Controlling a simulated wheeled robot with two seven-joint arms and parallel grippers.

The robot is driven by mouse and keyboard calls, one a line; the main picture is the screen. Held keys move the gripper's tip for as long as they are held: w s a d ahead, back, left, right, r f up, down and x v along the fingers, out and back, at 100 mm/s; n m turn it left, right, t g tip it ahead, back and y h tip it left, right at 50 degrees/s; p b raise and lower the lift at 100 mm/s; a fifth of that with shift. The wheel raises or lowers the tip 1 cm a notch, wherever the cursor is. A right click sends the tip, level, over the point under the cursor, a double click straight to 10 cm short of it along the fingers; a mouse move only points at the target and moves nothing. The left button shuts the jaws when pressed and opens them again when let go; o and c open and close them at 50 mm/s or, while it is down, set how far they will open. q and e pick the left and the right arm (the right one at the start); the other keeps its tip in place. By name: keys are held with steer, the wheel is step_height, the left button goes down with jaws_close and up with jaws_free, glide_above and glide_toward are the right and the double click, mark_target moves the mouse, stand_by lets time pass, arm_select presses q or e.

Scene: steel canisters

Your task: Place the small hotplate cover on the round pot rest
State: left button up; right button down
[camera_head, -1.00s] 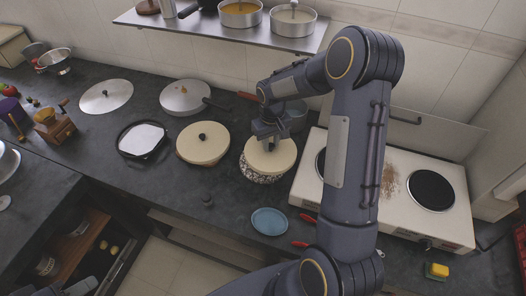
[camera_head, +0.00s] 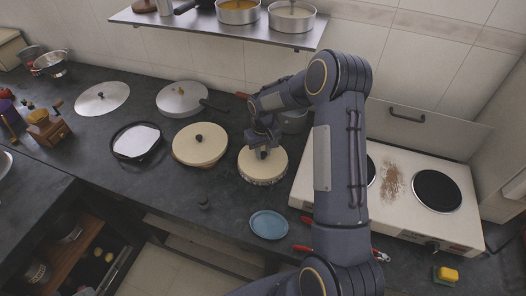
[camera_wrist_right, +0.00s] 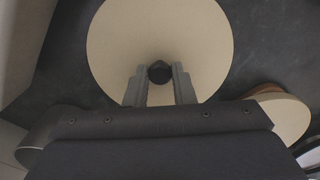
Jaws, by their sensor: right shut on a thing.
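The small hotplate cover, a cream disc with a dark knob (camera_head: 272,171), is level over the round pot rest. The speckled pot rest (camera_head: 264,183) shows only as a thin rim below the cover's front edge; the rest of it is hidden. I cannot tell for sure whether the two touch. My right gripper (camera_head: 263,151) comes down from above and is shut on the cover's knob. In the right wrist view the two fingers (camera_wrist_right: 160,76) stand either side of the dark knob, with the cover (camera_wrist_right: 160,25) spread behind them. My left gripper is not in view.
A larger cream cover (camera_head: 200,139) with a dark knob lies to the left. A blue plate (camera_head: 269,225) is in front, and a white hotplate unit (camera_head: 405,216) stands to the right. A small pot (camera_head: 293,122) is behind. A shelf (camera_head: 225,27) with pots hangs above.

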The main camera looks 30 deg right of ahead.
steer(key=shift+f, duration=0.25)
steer(key=c, duration=1.2)
jaws_free()
steer(key=shift+r, duration=0.1)
steer(key=shift+c, duration=0.2)
